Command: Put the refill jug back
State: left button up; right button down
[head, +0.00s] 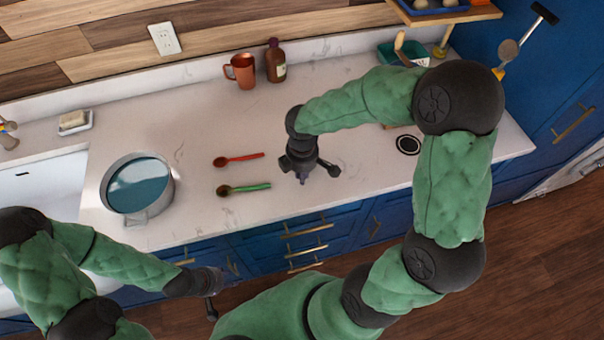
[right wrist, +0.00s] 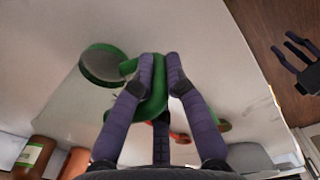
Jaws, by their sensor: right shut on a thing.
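A copper-coloured jug (head: 240,72) with a side handle stands upright at the back of the counter, left of a brown bottle. It also shows at the lower edge of the right wrist view (right wrist: 75,162). My right gripper (head: 303,172) is low over the counter, in front of the jug and apart from it. In the right wrist view its fingers (right wrist: 160,85) are shut on a green thing (right wrist: 152,103) with a round, grey-faced end. Its full shape is unclear, and the head view hides it. My left gripper (head: 212,290) is open and empty beyond the counter's front edge.
A pot of blue-green liquid (head: 137,188) stands left on the counter. A red spoon (head: 240,159) and a green spoon (head: 245,188) lie between it and my right gripper. The brown bottle (head: 276,62) stands behind. A black disc with a white ring (head: 408,145) is right.

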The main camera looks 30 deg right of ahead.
jog(key=shift+f, duration=0.1)
jog(key=c, duration=1.3)
grip_release()
jog(key=shift+o, duration=0.2)
jog(key=shift+r, duration=0.4)
notch_tip(320, 180, up, 12)
jog(key=p, duration=0.2)
jog(key=shift+s+f+p, duration=0.1)
jog(key=shift+f+p, duration=0.15)
jog(key=shift+p, duration=0.05)
